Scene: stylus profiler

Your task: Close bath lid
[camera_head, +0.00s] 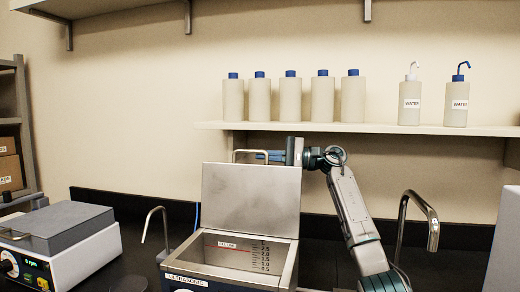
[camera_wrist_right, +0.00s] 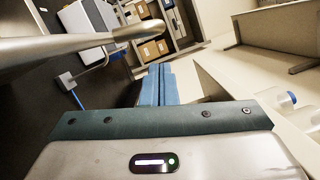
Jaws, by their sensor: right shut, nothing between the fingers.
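The ultrasonic bath (camera_head: 228,262) stands on the dark bench, its basin open to view, with a fill line and level marks inside. Its steel lid (camera_head: 250,198) stands upright at the back of the bath, with a bar handle (camera_head: 262,151) along its top edge. My right gripper (camera_head: 262,155) is shut and empty at the lid's top, beside or behind the handle; contact cannot be told. In the right wrist view its blue fingers (camera_wrist_right: 157,85) are together and a blurred metal bar (camera_wrist_right: 80,50) passes close by at upper left. My left gripper is not in view.
A hotplate-like device (camera_head: 60,245) stands at left. A thin bent spout (camera_head: 150,222) is left of the bath, and a curved tap (camera_head: 425,215) stands right of my right arm. A shelf (camera_head: 400,128) with several bottles (camera_head: 290,98) hangs just above the gripper.

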